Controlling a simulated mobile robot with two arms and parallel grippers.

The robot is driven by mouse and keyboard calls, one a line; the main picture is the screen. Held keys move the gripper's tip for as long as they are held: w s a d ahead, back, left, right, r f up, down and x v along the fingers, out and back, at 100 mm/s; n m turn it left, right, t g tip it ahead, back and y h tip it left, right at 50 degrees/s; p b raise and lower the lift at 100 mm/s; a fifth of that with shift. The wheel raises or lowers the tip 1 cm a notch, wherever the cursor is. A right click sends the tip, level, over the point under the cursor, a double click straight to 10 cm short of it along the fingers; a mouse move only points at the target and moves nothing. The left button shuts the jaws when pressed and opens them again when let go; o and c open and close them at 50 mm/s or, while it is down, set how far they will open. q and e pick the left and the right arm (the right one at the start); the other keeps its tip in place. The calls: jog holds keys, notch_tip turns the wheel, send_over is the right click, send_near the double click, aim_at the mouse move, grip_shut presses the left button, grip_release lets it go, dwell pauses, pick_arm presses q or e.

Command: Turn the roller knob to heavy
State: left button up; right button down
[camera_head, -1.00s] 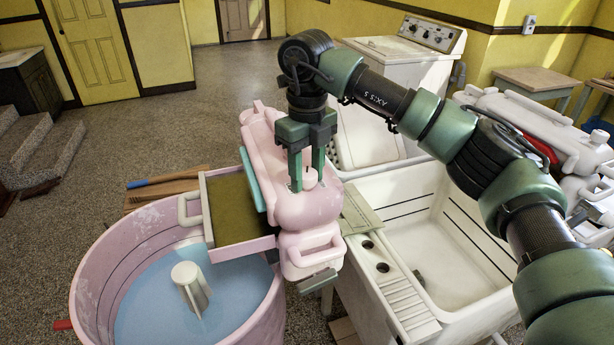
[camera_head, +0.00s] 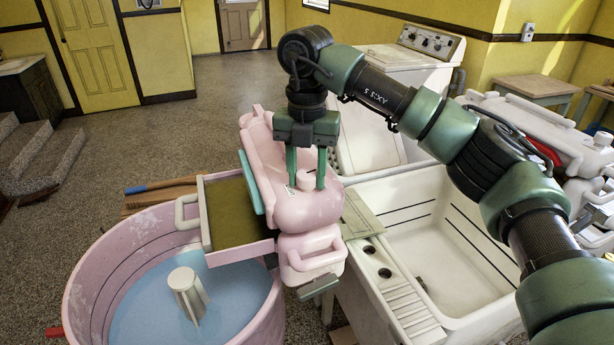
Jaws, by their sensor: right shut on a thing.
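The pink wringer head (camera_head: 308,212) sits between the pink washer tub (camera_head: 95,285) on the left and the white sink on the right. A small pale roller knob (camera_head: 305,181) stands on its rounded top. My right gripper (camera_head: 306,184) points straight down, with one finger on each side of the knob, shut on it. The knob's pointer and any setting marks are too small to read. My left gripper is not in view.
The tub holds blue water and a pale agitator (camera_head: 188,292). A drawer-like tray (camera_head: 238,218) juts over the tub. The white double sink (camera_head: 450,235) stands right, with a white washer (camera_head: 405,60) behind. Open floor lies at the back left.

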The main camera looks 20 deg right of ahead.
aim_at(307, 173)
jog(key=shift+r+m, duration=0.2)
jog(key=shift+m, duration=1.1)
jog(key=c, duration=1)
grip_release()
jog(key=shift+o, duration=0.6)
jog(key=shift+f+b, duration=0.1)
jog(key=shift+b, duration=0.2)
notch_tip(307, 173, up, 8)
jog(key=shift+f, duration=0.1)
